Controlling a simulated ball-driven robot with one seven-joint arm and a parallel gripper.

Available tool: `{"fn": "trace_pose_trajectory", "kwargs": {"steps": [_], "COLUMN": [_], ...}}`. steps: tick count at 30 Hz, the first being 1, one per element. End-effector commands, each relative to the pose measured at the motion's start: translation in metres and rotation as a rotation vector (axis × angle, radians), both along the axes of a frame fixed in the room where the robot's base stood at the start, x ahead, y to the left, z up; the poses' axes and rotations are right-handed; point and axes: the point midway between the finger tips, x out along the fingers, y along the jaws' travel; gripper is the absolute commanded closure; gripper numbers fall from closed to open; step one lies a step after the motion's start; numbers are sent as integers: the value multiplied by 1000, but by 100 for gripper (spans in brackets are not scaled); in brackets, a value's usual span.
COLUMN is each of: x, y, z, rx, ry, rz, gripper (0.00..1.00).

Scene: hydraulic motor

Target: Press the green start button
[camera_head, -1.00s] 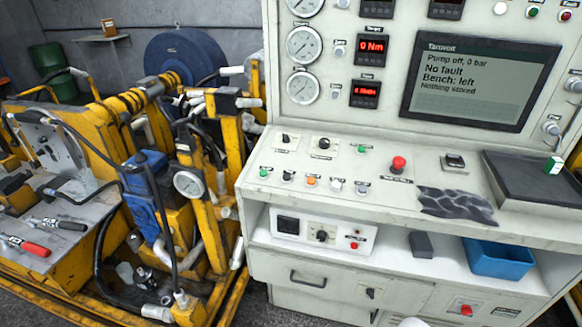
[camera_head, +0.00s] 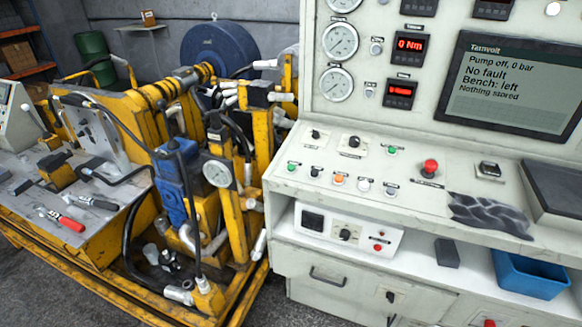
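The pale control console (camera_head: 300,190) stands at the right with its sloping panel in full view. Two green buttons show on it: one (camera_head: 391,150) in the upper row, left of the red mushroom button (camera_head: 430,167), and one (camera_head: 291,167) at the left end of the lower row. Their labels are too small to read, so I cannot tell which is start. The screen (camera_head: 505,85) reads "Pump off, 0 bar", "No fault", "Bench: left", "Nothing stored". My gripper is not in view.
A yellow test rig (camera_head: 115,170) with hoses and a blue block stands left of the console. A blue bin (camera_head: 530,275) and a dark block (camera_head: 447,253) sit on the shelf below the panel. A dark crumpled cloth (camera_head: 488,215) lies on the panel. Grey floor shows at the bottom.

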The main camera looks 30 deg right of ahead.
Motion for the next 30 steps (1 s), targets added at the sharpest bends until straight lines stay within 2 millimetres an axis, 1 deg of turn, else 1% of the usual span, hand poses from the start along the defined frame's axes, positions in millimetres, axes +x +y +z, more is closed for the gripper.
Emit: {"fn": "trace_pose_trajectory", "kwargs": {"steps": [1, 12, 14, 30], "x": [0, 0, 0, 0], "y": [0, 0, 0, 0], "z": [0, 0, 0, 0], "rx": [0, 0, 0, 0], "ry": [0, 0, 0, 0], "rz": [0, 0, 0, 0], "gripper": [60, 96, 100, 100]}}
